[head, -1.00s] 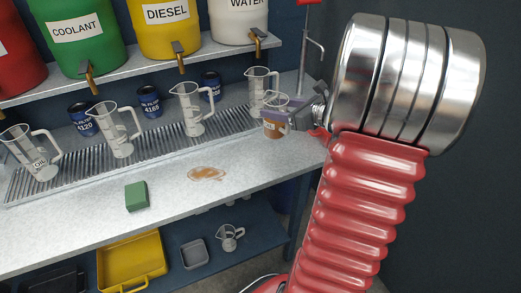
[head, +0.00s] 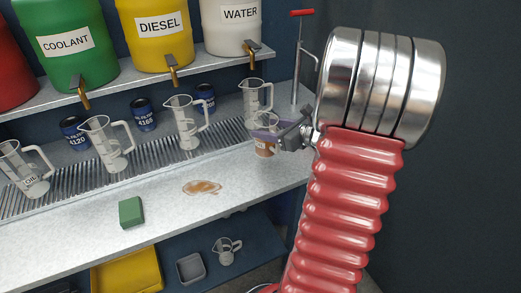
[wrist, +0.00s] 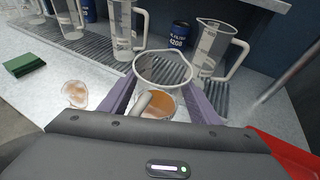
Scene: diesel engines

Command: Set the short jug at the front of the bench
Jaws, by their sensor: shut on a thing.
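My gripper (head: 283,136) is shut on a short clear jug (head: 264,149) with brown liquid in its bottom. The jug is upright at the right end of the bench (head: 110,215), in front of the last tall jug. In the wrist view the purple fingers (wrist: 155,103) lie on either side of the jug, whose round rim (wrist: 163,66) and pale handle (wrist: 143,103) face me. I cannot tell whether its base touches the bench. The fingers hide part of it in the head view.
Tall jugs (head: 107,146) stand in a row on the ribbed drain strip, with blue filter cans (head: 143,115) behind. A brown spill (head: 201,187) and green block (head: 131,212) lie on the bench front. A small jug (head: 226,250) stands on the lower shelf.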

